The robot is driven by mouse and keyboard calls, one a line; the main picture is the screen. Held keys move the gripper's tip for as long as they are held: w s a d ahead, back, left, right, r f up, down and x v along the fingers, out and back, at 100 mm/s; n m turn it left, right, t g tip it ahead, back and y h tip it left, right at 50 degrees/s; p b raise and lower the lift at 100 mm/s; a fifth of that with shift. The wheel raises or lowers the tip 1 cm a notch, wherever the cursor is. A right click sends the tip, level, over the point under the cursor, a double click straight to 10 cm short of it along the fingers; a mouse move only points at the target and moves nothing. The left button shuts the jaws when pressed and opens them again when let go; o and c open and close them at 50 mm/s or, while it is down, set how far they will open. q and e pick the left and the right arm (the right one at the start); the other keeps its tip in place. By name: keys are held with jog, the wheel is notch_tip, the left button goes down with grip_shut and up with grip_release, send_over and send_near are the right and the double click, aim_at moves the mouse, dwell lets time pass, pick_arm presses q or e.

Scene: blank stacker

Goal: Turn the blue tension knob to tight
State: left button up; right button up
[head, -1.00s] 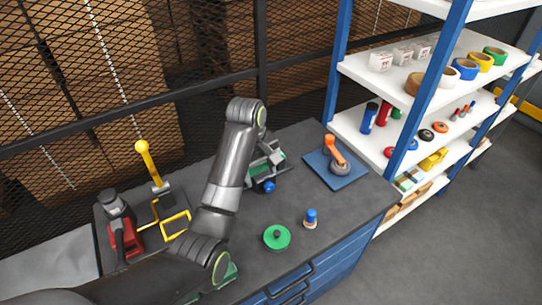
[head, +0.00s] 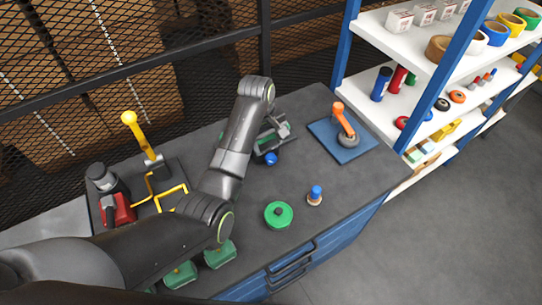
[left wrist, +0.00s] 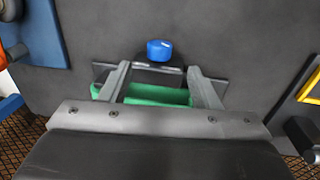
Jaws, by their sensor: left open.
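The blue knob (head: 271,158) sits at the front of a grey and green device on the dark bench top, beside my left gripper (head: 275,136). In the left wrist view the blue knob (left wrist: 159,50) stands just beyond the fingertips, on a grey plate. My left gripper (left wrist: 159,69) is open, its two fingers apart, with a green block (left wrist: 155,95) of the device showing between them. The fingers do not enclose the knob. My left forearm hides part of the device in the head view. My right gripper is not in view.
A green disc (head: 278,214) and a blue-topped peg (head: 315,193) stand on the front bench. An orange-handled tool on a blue plate (head: 352,149) is at right, a yellow lever (head: 139,136) at left. Stocked shelves (head: 392,118) stand beyond the right end. Mesh fencing runs behind.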

aim_at(271, 157)
pick_arm(q)
jog(key=f, duration=0.4)
jog(key=d+f, duration=0.1)
jog(key=f, duration=0.1)
jog(key=shift+w+f, duration=0.15)
jog(key=shift+f, duration=0.85)
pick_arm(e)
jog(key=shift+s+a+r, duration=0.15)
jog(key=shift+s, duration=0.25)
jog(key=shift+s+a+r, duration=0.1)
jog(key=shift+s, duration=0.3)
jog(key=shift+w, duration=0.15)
